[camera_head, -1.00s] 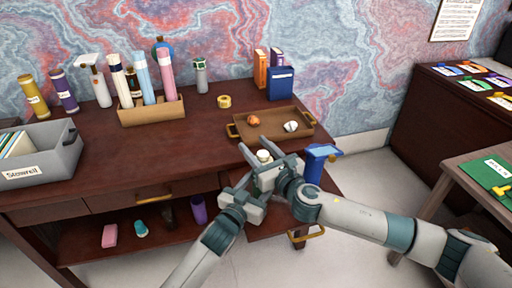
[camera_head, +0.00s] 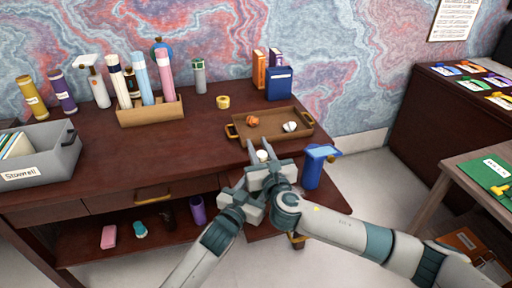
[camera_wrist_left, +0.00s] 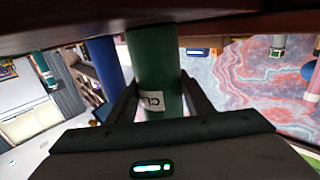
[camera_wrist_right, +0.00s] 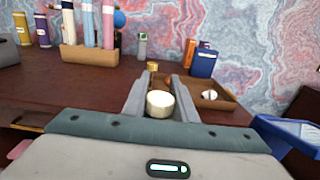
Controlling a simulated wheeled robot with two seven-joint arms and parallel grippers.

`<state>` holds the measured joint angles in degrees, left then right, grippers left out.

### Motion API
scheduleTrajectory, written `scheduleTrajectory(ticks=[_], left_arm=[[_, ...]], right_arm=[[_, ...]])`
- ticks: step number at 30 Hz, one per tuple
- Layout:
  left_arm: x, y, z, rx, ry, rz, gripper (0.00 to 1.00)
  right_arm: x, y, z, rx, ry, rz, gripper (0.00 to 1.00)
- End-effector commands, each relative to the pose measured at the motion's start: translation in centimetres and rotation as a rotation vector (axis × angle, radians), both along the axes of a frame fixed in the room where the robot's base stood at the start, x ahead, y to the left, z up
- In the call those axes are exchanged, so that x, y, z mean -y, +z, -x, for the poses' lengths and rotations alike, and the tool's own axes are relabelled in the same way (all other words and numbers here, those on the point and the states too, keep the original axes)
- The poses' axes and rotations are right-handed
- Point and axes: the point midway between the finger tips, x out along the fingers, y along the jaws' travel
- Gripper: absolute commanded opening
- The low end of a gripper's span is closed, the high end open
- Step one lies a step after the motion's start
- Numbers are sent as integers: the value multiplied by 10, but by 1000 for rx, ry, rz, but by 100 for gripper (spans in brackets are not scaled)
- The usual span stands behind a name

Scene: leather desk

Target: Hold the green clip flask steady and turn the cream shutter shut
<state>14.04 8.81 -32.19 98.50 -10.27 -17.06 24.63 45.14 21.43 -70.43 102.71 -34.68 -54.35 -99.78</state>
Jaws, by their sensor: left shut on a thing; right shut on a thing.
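The green clip flask (camera_wrist_left: 158,75), with a white label partly reading "CL", stands between the fingers of my left gripper (camera_wrist_left: 160,108) in the left wrist view. That gripper is shut on it. In the head view the flask is hidden behind my grippers. The cream shutter (camera_wrist_right: 160,103) is a round pale cap between the fingers of my right gripper (camera_wrist_right: 157,92) in the right wrist view; that gripper is shut on it. The cream top also shows in the head view (camera_head: 263,156), at the desk's front edge, with the right gripper above the left.
A brown tray (camera_head: 236,141) with two small things lies just beyond the grippers. A blue bin (camera_head: 312,170) stands close to their right. A rack (camera_head: 150,114) of tall tubes and a grey box (camera_head: 60,162) stand left. The desk's middle is clear.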

Motion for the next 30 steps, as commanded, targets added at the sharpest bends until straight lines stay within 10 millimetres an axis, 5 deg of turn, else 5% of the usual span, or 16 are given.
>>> scheduleTrajectory(ticks=[12,27,28,30], left_arm=[[1,0,0,0,-1,0,20],[0,0,0,-1,-1,0,20],[0,0,0,-1,-1,0,20],[0,0,0,-1,-1,0,20]], right_arm=[[9,0,-2,-1,-232,-1,3],[11,0,-1,-2,-262,0,3],[11,0,-1,-2,-261,0,32],[11,0,-1,-2,-261,0,44]])
